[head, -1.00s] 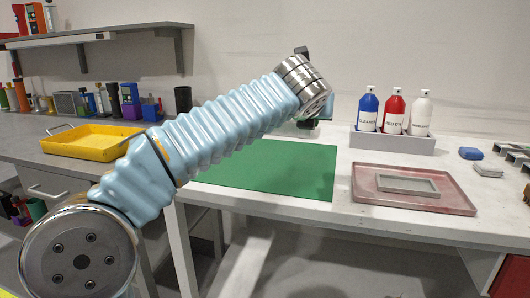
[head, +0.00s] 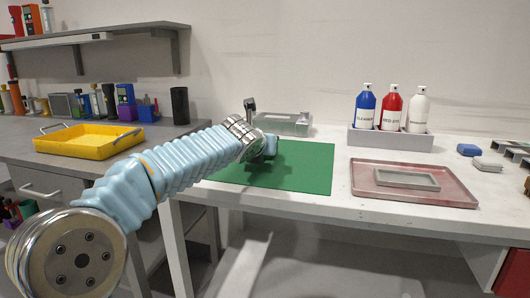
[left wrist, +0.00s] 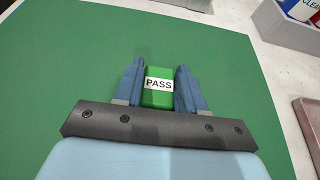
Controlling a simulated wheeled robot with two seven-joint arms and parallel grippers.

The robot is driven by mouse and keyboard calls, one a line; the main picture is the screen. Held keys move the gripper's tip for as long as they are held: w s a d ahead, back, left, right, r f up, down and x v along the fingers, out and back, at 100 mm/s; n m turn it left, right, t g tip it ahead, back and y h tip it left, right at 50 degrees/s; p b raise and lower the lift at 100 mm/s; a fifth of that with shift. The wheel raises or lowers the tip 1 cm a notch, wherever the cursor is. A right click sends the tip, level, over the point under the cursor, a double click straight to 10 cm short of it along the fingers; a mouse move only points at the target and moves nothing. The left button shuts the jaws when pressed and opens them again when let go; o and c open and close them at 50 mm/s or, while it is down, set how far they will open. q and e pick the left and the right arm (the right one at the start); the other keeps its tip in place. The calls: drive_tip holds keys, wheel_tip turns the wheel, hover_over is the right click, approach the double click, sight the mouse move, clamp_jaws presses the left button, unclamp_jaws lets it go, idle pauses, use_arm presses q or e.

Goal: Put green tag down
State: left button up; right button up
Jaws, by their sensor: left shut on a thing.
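A green tag (left wrist: 157,87) with a white "PASS" label sits between the two blue fingers of my left gripper (left wrist: 158,90) in the left wrist view. The gripper is shut on it, low over the green mat (left wrist: 60,90). I cannot tell whether the tag touches the mat. In the head view the left gripper (head: 270,146) is at the back of the green mat (head: 300,178), mostly hidden by my arm, and the tag does not show clearly. My right gripper is in neither view.
A pink tray (head: 455,195) holding a grey frame (head: 408,179) lies right of the mat. Behind it a grey rack (head: 390,140) holds blue, red and white bottles. A grey fixture (head: 290,122) stands behind the mat. A yellow tray (head: 85,145) is on the left bench.

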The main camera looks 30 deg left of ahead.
use_arm(q)
drive_tip(key=o, duration=1)
drive_tip(key=shift+f, duration=0.1)
drive_tip(key=shift+o, duration=0.2)
drive_tip(key=v, duration=1.2)
